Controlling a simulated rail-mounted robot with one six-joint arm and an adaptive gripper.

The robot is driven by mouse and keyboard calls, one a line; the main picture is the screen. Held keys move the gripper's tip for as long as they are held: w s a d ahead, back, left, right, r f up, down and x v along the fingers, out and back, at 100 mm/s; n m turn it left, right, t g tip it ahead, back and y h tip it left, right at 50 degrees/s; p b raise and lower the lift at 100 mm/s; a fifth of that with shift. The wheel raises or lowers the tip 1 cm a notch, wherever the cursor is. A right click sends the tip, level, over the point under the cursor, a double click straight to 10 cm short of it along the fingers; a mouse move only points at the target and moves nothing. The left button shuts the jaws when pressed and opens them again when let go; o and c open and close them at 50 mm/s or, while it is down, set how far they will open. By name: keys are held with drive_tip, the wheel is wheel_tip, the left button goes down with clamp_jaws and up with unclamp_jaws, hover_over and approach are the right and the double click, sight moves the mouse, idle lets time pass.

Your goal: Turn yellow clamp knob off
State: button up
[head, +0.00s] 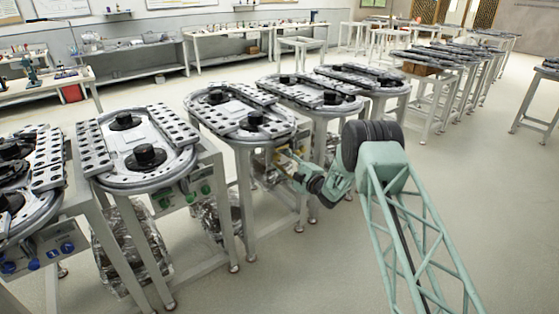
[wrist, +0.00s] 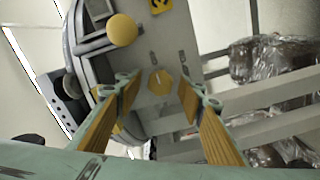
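In the wrist view a small yellow dial knob (wrist: 160,81) with a light pointer line sits on a grey panel, framed between my fingertips. A larger round yellow knob (wrist: 122,30) stands out above and left of it. The labels are too small to read, so I cannot tell which knob is the clamp one. My gripper (wrist: 160,94) is open, one finger on each side of the small knob, with gaps and no visible contact. In the head view my gripper (head: 284,163) is at the front of the middle ring-track table (head: 243,113); the knobs are not clear there.
A neighbouring ring-track table (head: 137,145) has green knobs (head: 185,195), and one further left has blue knobs (head: 50,254). Plastic-wrapped bundles (wrist: 275,58) lie beyond the panel at right.

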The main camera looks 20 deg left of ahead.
drive_tip(key=shift+d, duration=0.1)
drive_tip(key=v, duration=1.1)
drive_tip(key=shift+s+d, duration=0.25)
drive_tip(key=shift+d, duration=0.1)
drive_tip(key=shift+r, duration=0.1)
idle(0.5)
